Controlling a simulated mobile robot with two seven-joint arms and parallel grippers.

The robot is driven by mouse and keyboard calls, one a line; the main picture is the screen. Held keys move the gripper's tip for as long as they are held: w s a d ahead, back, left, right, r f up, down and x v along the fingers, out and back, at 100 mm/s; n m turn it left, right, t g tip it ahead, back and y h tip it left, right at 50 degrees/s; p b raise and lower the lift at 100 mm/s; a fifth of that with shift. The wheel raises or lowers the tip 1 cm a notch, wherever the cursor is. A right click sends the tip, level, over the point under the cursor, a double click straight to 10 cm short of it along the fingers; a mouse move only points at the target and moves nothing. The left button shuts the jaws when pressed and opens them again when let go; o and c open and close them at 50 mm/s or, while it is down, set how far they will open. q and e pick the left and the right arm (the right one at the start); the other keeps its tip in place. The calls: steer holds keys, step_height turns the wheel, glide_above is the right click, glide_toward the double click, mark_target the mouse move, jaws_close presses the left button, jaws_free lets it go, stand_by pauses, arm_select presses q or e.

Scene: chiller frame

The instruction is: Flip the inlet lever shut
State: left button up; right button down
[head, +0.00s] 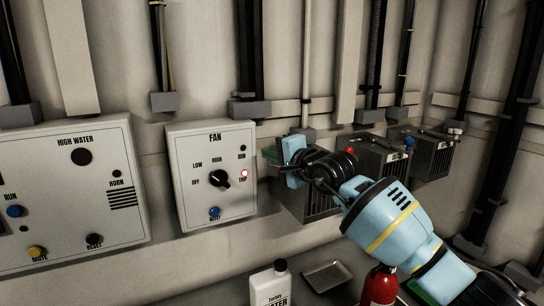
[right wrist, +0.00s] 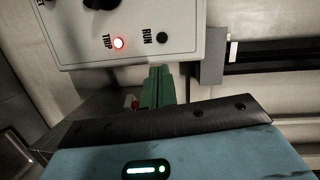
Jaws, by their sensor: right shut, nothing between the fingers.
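My right gripper (head: 271,153) reaches in from the lower right of the head view, in front of the grey vented boxes and just right of the FAN panel. Its green fingers are together and empty; they also show in the right wrist view (right wrist: 158,88), just below the FAN panel's edge. I cannot clearly make out the inlet lever in either view; the gripper and wrist cover much of the nearest grey box (head: 318,207). A small red part (right wrist: 134,104) shows beside the fingers in the right wrist view; I cannot tell what it is. My left gripper is not in view.
The FAN panel (head: 190,150) has its red TRIP lamp lit. The HIGH WATER panel (head: 62,180) is at the left. Further grey boxes carry a red knob (head: 350,150) and a blue knob (head: 409,142). A white bottle (head: 270,289), a tray (head: 326,275) and a red extinguisher (head: 379,287) stand below.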

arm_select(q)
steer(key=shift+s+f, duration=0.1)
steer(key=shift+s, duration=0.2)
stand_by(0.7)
